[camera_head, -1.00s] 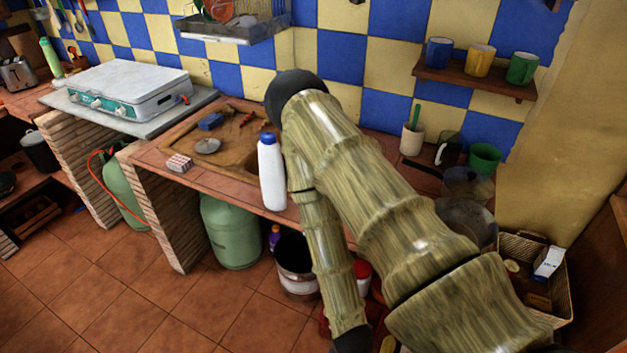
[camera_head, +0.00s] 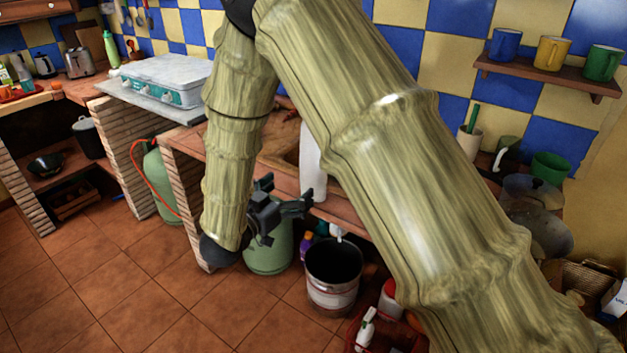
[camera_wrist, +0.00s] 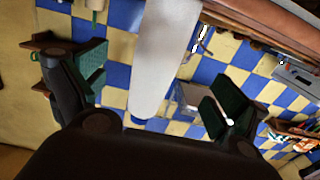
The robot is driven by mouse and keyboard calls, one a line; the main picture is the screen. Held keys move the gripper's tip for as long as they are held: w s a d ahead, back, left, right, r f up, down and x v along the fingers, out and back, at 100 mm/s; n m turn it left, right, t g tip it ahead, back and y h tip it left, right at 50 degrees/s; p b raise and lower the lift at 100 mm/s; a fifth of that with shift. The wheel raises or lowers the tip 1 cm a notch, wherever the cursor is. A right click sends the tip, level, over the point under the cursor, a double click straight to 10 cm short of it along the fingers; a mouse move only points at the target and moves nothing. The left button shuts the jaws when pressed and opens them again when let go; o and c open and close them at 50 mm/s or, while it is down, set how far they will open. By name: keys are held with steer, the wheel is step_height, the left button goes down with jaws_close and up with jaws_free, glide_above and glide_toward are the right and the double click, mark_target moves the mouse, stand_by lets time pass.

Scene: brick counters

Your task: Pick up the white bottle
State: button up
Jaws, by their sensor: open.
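The white bottle (camera_head: 312,165) stands upright near the front edge of the counter (camera_head: 282,178). My arm hides its top and part of its side in the head view. My gripper (camera_head: 287,192) is in front of the counter, low and to the left of the bottle, with its fingers toward it. In the wrist view, which is turned upside down, the bottle (camera_wrist: 163,55) appears large between the two spread fingers of the gripper (camera_wrist: 155,85), its blue cap end low. The fingers are open and hold nothing.
A wooden shelf (camera_head: 545,77) with mugs hangs at upper right. A white-topped stove (camera_head: 165,72) stands at left. The tiled floor (camera_head: 130,300) is clear in front.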

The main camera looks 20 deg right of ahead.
mark_target(307, 170)
steer(key=x, duration=0.3)
steer(key=r+x, duration=0.1)
steer(key=x, duration=0.1)
steer(key=shift+w+p, duration=0.1)
steer(key=shift+p, duration=0.3)
steer(key=shift+w+d+r, duration=0.1)
steer(key=shift+w+d, duration=0.15)
steer(key=shift+d, duration=0.15)
steer(key=shift+p+x, duration=0.6)
steer(key=shift+x, duration=1.65)
steer(key=shift+r, duration=0.25)
steer(key=c, duration=1.1)
